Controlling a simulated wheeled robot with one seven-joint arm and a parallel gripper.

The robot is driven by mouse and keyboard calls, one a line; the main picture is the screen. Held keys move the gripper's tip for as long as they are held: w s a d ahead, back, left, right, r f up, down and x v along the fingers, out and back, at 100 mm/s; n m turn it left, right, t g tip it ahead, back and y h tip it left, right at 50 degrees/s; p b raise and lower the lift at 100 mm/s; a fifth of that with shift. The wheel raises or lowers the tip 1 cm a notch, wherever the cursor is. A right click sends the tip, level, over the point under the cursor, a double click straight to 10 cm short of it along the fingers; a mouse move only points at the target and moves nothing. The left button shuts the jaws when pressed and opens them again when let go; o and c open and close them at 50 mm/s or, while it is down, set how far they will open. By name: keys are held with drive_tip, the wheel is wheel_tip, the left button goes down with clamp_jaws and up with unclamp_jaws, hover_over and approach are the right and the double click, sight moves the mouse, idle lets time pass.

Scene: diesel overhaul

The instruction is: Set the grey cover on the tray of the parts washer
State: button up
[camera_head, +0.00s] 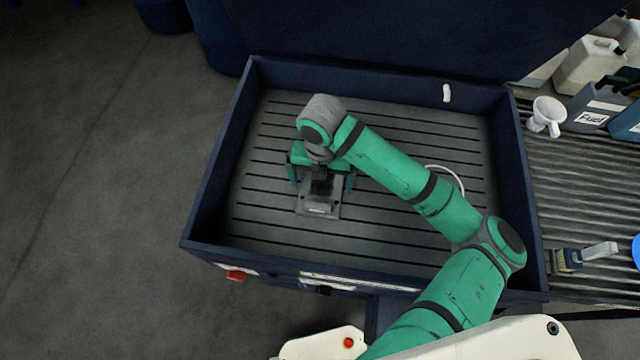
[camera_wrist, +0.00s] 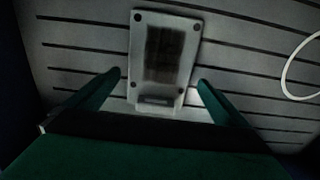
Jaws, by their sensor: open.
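The grey cover (camera_head: 318,208) is a flat rectangular piece lying on the slatted tray (camera_head: 400,240) of the parts washer, left of the tray's middle. In the wrist view the cover (camera_wrist: 163,60) shows a dark rectangular area, dark corner spots and a pale label at its near edge. My gripper (camera_head: 321,178) is directly above the cover, pointing down. Its fingers (camera_wrist: 150,92) are open, one on each side of the cover's near part, with gaps between them and it. The gripper hides part of the cover in the head view.
Dark blue walls (camera_head: 213,160) rim the tray, with a raised dark lid (camera_head: 380,40) behind. A white hose (camera_head: 447,172) curves over the tray at right. A ribbed shelf (camera_head: 575,190) at right carries a white funnel (camera_head: 546,115), jugs and a brush (camera_head: 585,256).

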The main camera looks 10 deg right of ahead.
sight(321, 190)
wheel_tip(321, 190, up, 10)
drive_tip(key=shift+f, duration=0.25)
idle(0.6)
